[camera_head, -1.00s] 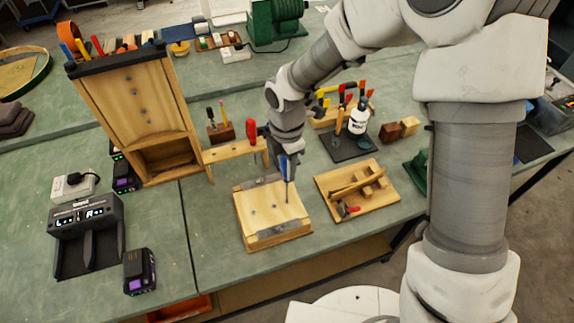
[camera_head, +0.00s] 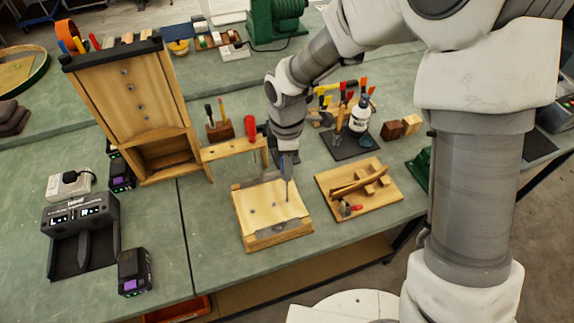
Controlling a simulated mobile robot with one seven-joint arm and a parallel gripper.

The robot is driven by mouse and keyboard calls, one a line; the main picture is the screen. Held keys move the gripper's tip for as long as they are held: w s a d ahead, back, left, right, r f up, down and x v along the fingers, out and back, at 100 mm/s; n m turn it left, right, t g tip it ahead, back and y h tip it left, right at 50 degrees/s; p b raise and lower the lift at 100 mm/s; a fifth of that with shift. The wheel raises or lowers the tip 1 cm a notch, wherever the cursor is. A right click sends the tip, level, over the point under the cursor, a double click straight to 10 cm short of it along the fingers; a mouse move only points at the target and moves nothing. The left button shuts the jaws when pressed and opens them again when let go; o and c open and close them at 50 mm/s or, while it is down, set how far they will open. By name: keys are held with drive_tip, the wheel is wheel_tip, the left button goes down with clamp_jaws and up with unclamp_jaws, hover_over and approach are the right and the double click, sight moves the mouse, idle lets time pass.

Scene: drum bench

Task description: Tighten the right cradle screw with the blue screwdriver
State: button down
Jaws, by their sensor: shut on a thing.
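My gripper (camera_head: 287,158) points down over the right part of a light wooden block with a metal plate along its front edge, the cradle (camera_head: 262,205). It is shut on the blue screwdriver (camera_head: 285,171), whose handle is mostly hidden between the fingers. The thin shaft hangs nearly upright, with its tip over the right side of the cradle. I cannot tell whether the tip touches a screw. Small dark dots, likely screws, show on the cradle top, one at the left (camera_head: 252,212). The right screw is too small to make out clearly.
A wooden rack with a red-handled tool (camera_head: 249,128) stands just behind the cradle. A wooden board with sticks (camera_head: 357,190) lies to the right. A white bottle (camera_head: 359,117) and upright tools stand behind it. A black charger (camera_head: 80,230) and battery (camera_head: 134,272) are at left.

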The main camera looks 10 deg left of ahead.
drive_tip(key=shift+f, duration=0.1)
drive_tip(key=m+b, duration=0.1)
drive_tip(key=m, duration=0.1)
drive_tip(key=shift+m, duration=0.3)
drive_tip(key=shift+m+b, duration=0.5)
drive_tip(key=shift+m, duration=0.7)
drive_tip(key=shift+m+b, duration=0.6)
drive_tip(key=shift+m, duration=1.9)
